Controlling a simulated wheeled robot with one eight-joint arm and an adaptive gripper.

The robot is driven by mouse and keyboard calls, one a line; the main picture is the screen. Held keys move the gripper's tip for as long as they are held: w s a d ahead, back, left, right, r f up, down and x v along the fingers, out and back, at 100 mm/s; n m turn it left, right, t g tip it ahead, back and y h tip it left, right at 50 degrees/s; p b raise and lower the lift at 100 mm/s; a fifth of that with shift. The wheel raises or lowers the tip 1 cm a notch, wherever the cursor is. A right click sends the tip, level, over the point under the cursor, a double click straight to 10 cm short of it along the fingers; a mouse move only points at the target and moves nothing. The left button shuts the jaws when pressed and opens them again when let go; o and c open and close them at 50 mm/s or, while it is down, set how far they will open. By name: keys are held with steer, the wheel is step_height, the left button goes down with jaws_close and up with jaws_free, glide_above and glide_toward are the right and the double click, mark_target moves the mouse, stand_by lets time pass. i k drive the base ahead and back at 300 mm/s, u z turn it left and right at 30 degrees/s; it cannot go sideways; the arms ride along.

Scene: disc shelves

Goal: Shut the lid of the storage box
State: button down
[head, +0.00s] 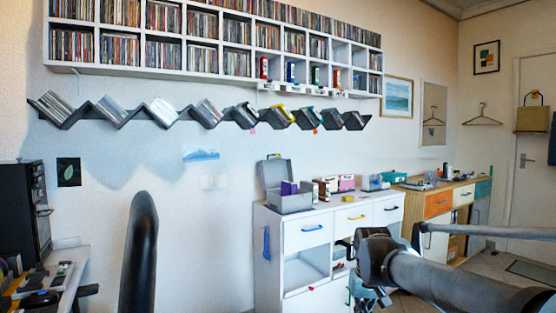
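A grey storage box (292,204) stands on top of the white cabinet, towards its left end. Its lid (274,172) is raised, standing up at the back of the box. A purple item (289,187) shows at the box's opening; the rest of the inside is hidden. My gripper (366,298) is low at the right of centre, in front of the cabinet and below its top. It is well apart from the box, to the right of and below it. The fingers are small and partly cut off by the bottom edge, so their opening is unclear.
Several small boxes and a teal container (394,177) stand right of the storage box on the white cabinet (307,232). A wooden cabinet (438,205) stands further right. A black chair (139,255) and a desk are at left. Disc shelves (215,75) hang above.

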mark_target(273, 170)
steer(key=z, duration=0.5)
steer(key=i, duration=1.45)
steer(key=u, duration=0.35)
